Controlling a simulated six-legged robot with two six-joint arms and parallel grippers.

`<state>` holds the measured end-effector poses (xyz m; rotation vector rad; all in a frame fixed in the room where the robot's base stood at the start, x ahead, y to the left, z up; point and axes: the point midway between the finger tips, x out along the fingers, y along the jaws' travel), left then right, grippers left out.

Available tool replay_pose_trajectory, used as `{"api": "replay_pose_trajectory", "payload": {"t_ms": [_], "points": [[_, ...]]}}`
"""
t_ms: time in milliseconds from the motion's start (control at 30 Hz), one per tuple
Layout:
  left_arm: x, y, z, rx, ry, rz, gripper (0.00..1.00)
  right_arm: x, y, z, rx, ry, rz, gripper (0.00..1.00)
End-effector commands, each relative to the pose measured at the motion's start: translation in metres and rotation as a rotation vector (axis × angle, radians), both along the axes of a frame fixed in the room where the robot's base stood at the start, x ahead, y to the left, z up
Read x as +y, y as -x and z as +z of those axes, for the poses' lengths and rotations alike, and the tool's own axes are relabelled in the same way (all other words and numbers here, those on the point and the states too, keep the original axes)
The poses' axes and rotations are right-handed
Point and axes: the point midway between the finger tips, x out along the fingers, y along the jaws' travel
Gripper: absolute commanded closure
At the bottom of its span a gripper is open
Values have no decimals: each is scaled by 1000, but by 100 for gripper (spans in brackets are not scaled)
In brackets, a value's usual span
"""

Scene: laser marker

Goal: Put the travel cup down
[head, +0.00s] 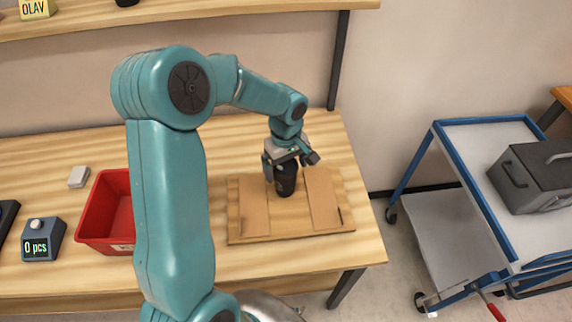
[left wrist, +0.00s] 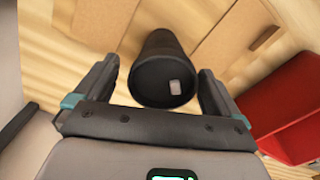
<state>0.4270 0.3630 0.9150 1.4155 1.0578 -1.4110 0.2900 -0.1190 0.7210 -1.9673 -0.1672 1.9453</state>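The travel cup (head: 286,184) is black and stands upright on a light brown board (head: 262,237) on the wooden table. It sits between two flat tan panels. My left gripper (head: 285,160) is right above the cup, its fingers reaching down around the top. In the left wrist view the cup (left wrist: 163,55) shows its round dark top between the two fingers of my left gripper (left wrist: 158,80). A gap shows between the left finger and the cup, so the gripper looks open. On the right side the gap is very small. My right gripper is not in view.
A red bin (head: 108,212) stands left of the board, partly behind my left arm. Farther left are a small display reading "0 pcs" (head: 42,240) and a white block (head: 78,177). A blue-framed cart (head: 465,137) with a grey case (head: 533,177) stands right of the table.

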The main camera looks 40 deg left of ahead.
Motion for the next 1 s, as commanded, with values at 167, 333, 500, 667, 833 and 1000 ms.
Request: {"api": "replay_pose_trajectory", "payload": {"t_ms": [167,333,500,667,833,1000], "points": [[0,0,1,0,0,0,1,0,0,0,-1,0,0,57],[0,0,5,0,0,0,1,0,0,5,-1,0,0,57],[1,-1,30,-6,-2,1,1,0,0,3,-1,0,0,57],[0,-1,70,-7,-2,0,1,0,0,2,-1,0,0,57],[0,0,103,-3,-1,0,1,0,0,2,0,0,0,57],[0,0,121,-1,-1,-1,1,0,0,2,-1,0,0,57]]}}
